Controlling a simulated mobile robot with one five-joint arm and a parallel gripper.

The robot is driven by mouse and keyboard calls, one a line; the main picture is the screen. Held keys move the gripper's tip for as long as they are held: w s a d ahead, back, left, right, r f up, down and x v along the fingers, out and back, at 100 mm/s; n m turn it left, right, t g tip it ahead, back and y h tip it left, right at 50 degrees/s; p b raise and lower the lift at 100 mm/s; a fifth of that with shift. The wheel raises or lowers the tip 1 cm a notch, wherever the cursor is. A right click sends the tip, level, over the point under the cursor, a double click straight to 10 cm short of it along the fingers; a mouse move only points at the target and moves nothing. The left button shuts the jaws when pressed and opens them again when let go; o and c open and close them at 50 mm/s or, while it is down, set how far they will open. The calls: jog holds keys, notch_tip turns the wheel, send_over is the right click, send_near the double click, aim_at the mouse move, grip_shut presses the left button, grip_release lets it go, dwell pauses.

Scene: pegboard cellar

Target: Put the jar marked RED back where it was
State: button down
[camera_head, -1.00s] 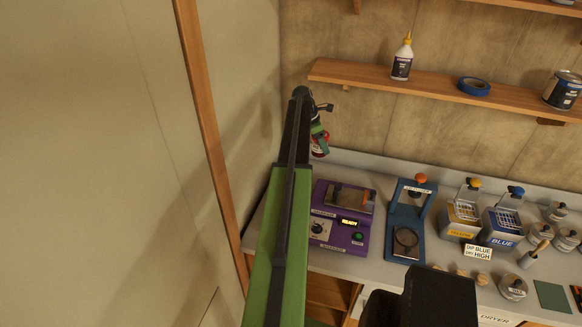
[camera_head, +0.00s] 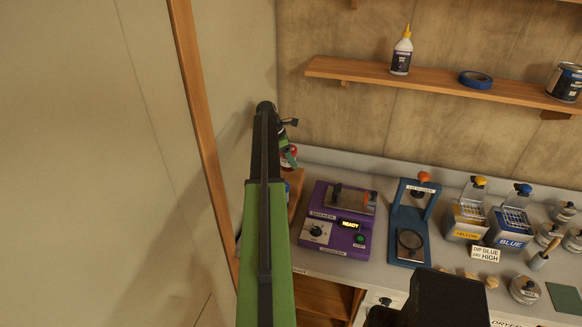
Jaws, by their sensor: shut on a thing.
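A small red-and-white jar (camera_head: 292,153) shows at the end of my arm, near the back wall on the left. My gripper (camera_head: 288,158) is shut on it and holds it above the left end of the counter. The arm covers much of the jar, and I cannot read its label. A bit of a wooden stand (camera_head: 297,187) shows below the jar, partly hidden by my arm. A blue thing (camera_head: 287,189) shows by the stand, mostly hidden.
A purple shaker (camera_head: 335,222) reading READY and a blue press (camera_head: 408,225) stand right of the arm. Yellow (camera_head: 464,218) and blue (camera_head: 508,228) dip tanks stand farther right. A wall shelf (camera_head: 430,82) runs above. A wall and wooden post (camera_head: 200,120) lie left.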

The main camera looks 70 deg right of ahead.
notch_tip(320, 180, down, 4)
jog(key=b, duration=0.2)
jog(key=shift+r+b, duration=0.15)
jog(key=shift+b, duration=0.15)
jog(key=shift+r, duration=0.2)
jog(key=shift+f, duration=0.15)
jog(key=shift+c, duration=1.4)
grip_release()
jog(key=p+v, duration=0.7)
jog(key=shift+s+r, duration=0.15)
jog(key=shift+r, duration=0.05)
jog(key=shift+r+p, duration=0.3)
jog(key=shift+w+a+f, duration=0.1)
jog(key=shift+w, duration=0.15)
